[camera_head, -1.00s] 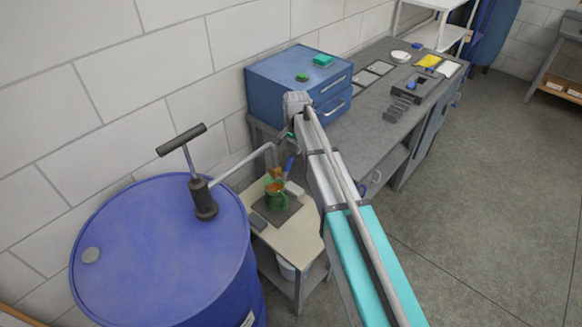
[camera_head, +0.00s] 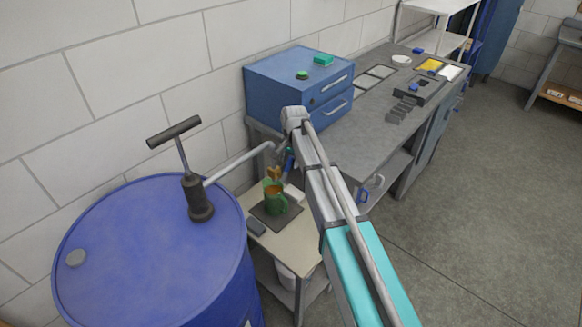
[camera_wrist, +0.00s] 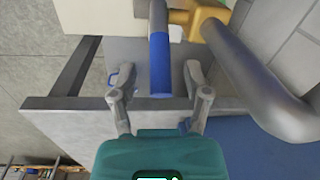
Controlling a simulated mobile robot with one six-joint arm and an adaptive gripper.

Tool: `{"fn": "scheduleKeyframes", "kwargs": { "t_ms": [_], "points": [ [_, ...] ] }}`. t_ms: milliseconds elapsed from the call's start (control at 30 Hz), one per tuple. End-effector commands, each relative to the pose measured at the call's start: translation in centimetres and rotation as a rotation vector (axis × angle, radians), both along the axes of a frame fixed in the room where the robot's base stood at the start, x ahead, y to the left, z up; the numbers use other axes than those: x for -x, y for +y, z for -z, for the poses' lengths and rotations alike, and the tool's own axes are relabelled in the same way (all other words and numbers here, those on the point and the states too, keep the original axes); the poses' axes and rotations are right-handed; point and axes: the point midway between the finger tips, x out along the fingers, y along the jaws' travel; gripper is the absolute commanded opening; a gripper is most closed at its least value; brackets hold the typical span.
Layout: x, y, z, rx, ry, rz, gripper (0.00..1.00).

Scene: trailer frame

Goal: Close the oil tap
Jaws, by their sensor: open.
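The tap has a brass-yellow body (camera_wrist: 198,18) and a straight lever with a blue grip (camera_wrist: 160,68), at the end of a bent grey pipe (camera_wrist: 262,85). In the head view the blue lever (camera_head: 289,160) shows just left of my arm, and the pipe (camera_head: 240,163) runs to it from the pump. My gripper (camera_wrist: 154,78) is open, with one finger on each side of the blue grip. I cannot tell whether either finger touches it. In the head view my arm hides most of the gripper.
A green jug (camera_head: 275,197) with brownish content stands below the tap on a small table (camera_head: 291,238). A blue barrel (camera_head: 150,250) carries the pump (camera_head: 198,195). A blue drawer cabinet (camera_head: 290,83) and grey workbench (camera_head: 357,125) stand behind. Open floor lies right.

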Motion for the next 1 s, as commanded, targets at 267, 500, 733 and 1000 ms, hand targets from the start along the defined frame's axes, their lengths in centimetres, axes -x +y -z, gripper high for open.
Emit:
{"fn": "scheduleKeyframes", "kwargs": {
  "t_ms": [267,500,733,1000],
  "points": [
    [-0.04,0.09,0.94,0.000,0.000,0.000,0.62],
    [-0.04,0.09,0.92,0.000,0.000,0.000,0.62],
    [-0.04,0.07,0.92,0.000,0.000,0.000,0.34],
    [-0.03,0.06,0.92,0.000,0.000,0.000,0.00]
  ]
}}
